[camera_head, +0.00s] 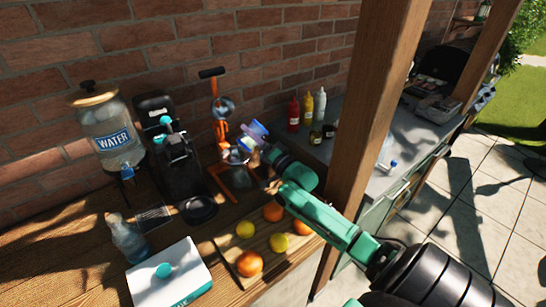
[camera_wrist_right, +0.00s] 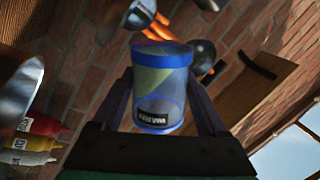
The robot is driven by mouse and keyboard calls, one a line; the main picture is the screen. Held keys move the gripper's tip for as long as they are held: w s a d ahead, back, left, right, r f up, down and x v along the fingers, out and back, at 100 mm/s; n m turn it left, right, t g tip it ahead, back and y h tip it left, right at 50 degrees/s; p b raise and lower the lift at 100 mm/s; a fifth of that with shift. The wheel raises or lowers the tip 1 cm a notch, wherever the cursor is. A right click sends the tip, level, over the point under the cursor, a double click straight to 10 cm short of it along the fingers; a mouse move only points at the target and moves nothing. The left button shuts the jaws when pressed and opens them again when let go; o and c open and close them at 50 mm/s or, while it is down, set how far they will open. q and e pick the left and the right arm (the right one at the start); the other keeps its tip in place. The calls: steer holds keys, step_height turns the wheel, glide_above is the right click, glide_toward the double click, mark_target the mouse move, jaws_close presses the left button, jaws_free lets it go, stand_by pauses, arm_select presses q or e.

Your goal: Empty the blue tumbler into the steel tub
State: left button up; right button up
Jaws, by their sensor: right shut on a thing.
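The blue tumbler (camera_head: 252,131) is tilted in the head view, in front of the orange juicer. My right gripper (camera_head: 264,143) is shut on it, well above the wooden counter. In the right wrist view the tumbler (camera_wrist_right: 161,88), see-through with blue bands and a dark label, sits between the two fingers. I cannot tell whether anything is inside it. I cannot make out the steel tub for certain; a shiny vessel (camera_head: 236,154) below the tumbler is partly hidden. My left gripper is not in view.
The orange juicer (camera_head: 219,120) stands close behind the tumbler. A coffee machine (camera_head: 178,165) and water dispenser (camera_head: 115,135) stand left. A wooden board (camera_head: 266,242) with fruit lies in front, beside a white box (camera_head: 168,280). A wooden post (camera_head: 370,100) rises at the right.

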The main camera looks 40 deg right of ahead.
steer(key=shift+f+m, duration=0.3)
steer(key=shift+m, duration=0.6)
steer(key=shift+d+r+h, duration=0.1)
steer(key=shift+r+h, duration=0.05)
steer(key=shift+h, duration=0.25)
steer(key=shift+r+m+t, duration=0.1)
steer(key=shift+m+t, duration=0.2)
steer(key=shift+m, duration=0.2)
steer(key=shift+d+r+m+h+p, duration=0.1)
steer(key=shift+m+h+p, duration=0.2)
steer(key=shift+m+p, duration=0.25)
steer(key=shift+d+f+m+h+b, duration=0.2)
steer(key=shift+d+f+m+b, duration=0.1)
steer(key=shift+d+m, duration=0.25)
steer(key=shift+d+f+m+h+b, duration=0.2)
steer(key=shift+d+m+b, duration=0.1)
steer(key=shift+m, duration=0.4)
steer(key=shift+a+f+m+h, duration=0.3)
steer(key=shift+m+h, duration=0.1)
steer(key=shift+m, duration=0.5)
steer(key=shift+f+m, duration=0.1)
steer(key=shift+m, duration=0.2)
